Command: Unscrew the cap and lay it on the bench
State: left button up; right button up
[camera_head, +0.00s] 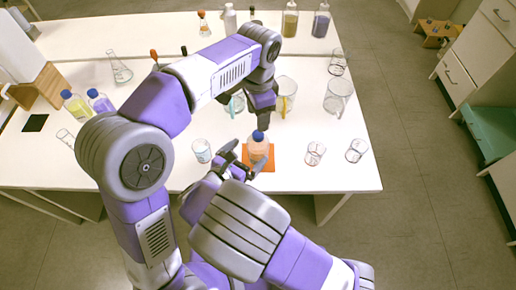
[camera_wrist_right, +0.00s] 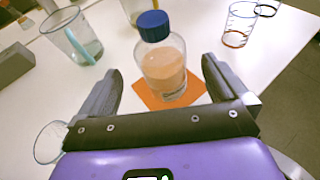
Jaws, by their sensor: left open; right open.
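A clear bottle (camera_head: 258,152) with peach-coloured contents stands upright on an orange mat (camera_head: 269,163) near the bench's front edge. Its blue cap (camera_head: 258,136) is on its neck. The right wrist view shows the bottle (camera_wrist_right: 165,72), the cap (camera_wrist_right: 153,25) and the mat (camera_wrist_right: 207,91). My left gripper (camera_head: 263,123) points down just above the cap, open and empty. My right gripper (camera_head: 244,160) is low at the bottle's near left side. In the right wrist view its open fingers (camera_wrist_right: 160,85) lie either side of the bottle's near side, not touching it.
Small beakers stand left (camera_head: 202,151) and right (camera_head: 315,153) of the mat. Larger beakers (camera_head: 338,97) stand behind. Yellow (camera_head: 76,107) and purple (camera_head: 100,102) bottles are at the left. Bare white bench (camera_head: 330,178) lies at the front right.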

aim_at(258, 144)
jog(key=shift+x, duration=3.15)
